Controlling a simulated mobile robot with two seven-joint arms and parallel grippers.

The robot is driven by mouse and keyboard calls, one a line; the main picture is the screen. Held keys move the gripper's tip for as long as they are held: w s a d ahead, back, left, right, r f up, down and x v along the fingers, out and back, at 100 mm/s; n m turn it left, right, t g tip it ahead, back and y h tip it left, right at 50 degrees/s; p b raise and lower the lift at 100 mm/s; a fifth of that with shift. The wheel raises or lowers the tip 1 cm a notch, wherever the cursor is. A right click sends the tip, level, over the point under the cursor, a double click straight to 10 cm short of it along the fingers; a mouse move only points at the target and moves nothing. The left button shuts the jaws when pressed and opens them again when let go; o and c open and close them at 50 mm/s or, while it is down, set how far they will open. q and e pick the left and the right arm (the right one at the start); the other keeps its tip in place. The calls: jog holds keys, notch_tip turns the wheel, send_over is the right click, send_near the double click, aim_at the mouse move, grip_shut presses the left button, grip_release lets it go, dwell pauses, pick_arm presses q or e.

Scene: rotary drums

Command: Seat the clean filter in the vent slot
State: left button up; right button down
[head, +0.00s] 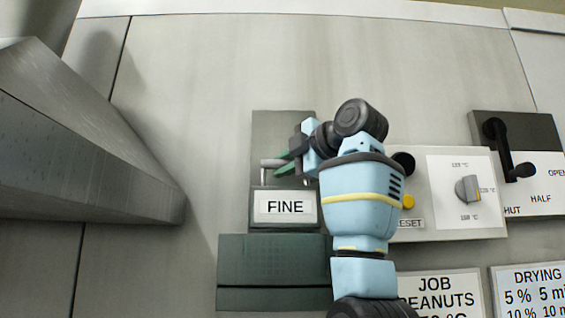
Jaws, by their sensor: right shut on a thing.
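A grey upright panel (280,126) on the machine front carries a white FINE label (285,207) on its lower part. My right gripper (279,161) is in front of this panel, above the label, its green fingers shut on a small grey bar-like handle (271,163). The wrist hides part of the handle and panel. Below is a dark green box (270,262) with a faintly textured front and a seam across it; my right arm covers its right end. I cannot tell which part is the clean filter or the vent slot. My left gripper is out of view.
Right of my arm are a dial (467,189) on a white plate, a yellow button (408,202) and a black lever (508,160). Printed signs (440,290) hang below. A large grey metal chute (80,140) juts out at left. Bare steel wall lies above.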

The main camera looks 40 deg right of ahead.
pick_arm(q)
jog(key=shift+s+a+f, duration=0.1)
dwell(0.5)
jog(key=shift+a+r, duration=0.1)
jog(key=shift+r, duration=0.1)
pick_arm(e)
jog(key=shift+s+r, duration=0.1)
jog(key=shift+r, duration=0.05)
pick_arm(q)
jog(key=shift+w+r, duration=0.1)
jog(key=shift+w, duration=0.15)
pick_arm(e)
jog(key=shift+p, duration=0.4)
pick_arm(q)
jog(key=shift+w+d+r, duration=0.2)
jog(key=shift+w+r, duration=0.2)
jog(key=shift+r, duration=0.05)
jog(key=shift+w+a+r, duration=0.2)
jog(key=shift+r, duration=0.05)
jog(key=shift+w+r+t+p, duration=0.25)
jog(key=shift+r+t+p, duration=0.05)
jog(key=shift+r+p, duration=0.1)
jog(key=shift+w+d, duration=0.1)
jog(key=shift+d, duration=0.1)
